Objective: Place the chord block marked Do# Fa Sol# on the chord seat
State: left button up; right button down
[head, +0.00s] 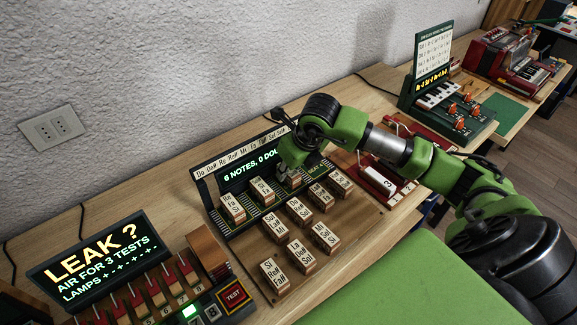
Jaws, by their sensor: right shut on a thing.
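My right gripper (291,176) comes in from the right and is shut on a small wooden block at the dark green chord device. The gripper covers most of this block, and I cannot read its marking. The device has a lit screen (250,166) reading "6 NOTES, 0 DOU…", partly hidden by my arm. Two labelled blocks, a left one (232,208) and another (262,191), stand along the device's front ledge, left of the gripper. I cannot make out the chord seat for certain. No block marked Do# Fa Sol# is clearly readable. My left gripper is out of view.
Several labelled blocks stand on the wooden board, including a near one (273,277) and a middle one (299,210). A lamp device reading "LEAK ?" (98,252) is at the left. A red device (379,182) and a small keyboard unit (438,96) stand to the right.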

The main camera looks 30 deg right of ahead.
jog(key=shift+f, duration=0.1)
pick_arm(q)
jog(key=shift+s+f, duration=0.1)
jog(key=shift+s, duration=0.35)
pick_arm(e)
jog(key=shift+f, duration=0.1)
jog(key=c, duration=1.8)
grip_release()
